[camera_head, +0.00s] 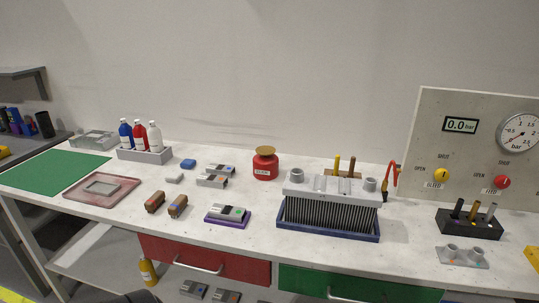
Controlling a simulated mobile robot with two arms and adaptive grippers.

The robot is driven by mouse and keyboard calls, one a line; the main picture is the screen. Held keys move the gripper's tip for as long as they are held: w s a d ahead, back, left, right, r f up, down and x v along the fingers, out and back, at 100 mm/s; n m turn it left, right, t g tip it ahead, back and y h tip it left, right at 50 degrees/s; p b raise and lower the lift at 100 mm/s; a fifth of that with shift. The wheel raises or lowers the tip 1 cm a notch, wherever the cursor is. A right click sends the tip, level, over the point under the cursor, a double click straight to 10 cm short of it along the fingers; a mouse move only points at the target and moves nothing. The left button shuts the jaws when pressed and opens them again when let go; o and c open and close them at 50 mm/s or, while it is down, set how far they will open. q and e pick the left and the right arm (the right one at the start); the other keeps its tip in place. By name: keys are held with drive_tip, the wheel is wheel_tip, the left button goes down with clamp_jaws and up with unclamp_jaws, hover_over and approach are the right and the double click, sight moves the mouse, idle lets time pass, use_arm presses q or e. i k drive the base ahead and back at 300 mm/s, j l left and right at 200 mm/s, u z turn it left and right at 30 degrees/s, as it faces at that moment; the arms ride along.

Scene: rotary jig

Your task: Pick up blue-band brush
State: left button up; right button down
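Two small brown block-shaped items, which look like brushes, lie side by side on the white bench left of centre. The right one (178,206) shows a bluish-grey patch and looks like the blue-band brush, though it is small in the picture. The left one (155,202) shows a reddish or orange tone. The two lie close together with a narrow gap. Neither of my grippers is in view.
A purple-based block (228,216) stands right of the brushes, and a pinkish tray (101,188) left. Behind are grey blocks (214,178) and a bottle rack (146,156). A finned unit in a blue tray (328,232) stands right. Bench in front of the brushes is clear.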

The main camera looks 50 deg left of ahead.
sight(177, 207)
drive_tip(key=u, duration=2.25)
drive_tip(key=i+j, duration=0.35)
drive_tip(key=i+u, duration=0.05)
